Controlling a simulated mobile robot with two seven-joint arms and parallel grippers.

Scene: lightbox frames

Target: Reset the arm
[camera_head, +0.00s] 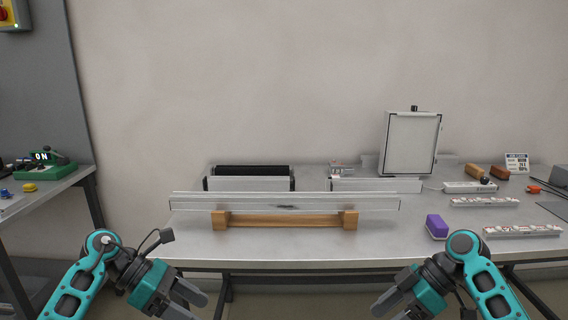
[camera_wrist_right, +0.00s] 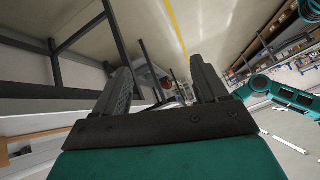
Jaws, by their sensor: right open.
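My left gripper (camera_head: 196,302) is at the bottom left in the head view, in front of the table and below its edge. Its fingers look apart, with nothing between them. My right gripper (camera_head: 384,305) is at the bottom right, also in front of the table and touching nothing. In the right wrist view its two dark fingers (camera_wrist_right: 162,80) stand wide apart and empty. Both arms are bent at similar heights, roughly mirroring each other. The lower part of each gripper is cut off by the frame.
On the table (camera_head: 390,240), a long metal profile (camera_head: 300,202) lies across a wooden stand (camera_head: 285,220). A purple block (camera_head: 436,227) and a framed panel (camera_head: 410,143) are to the right. A side bench (camera_head: 45,190) stands at left. The table's front strip is mostly clear.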

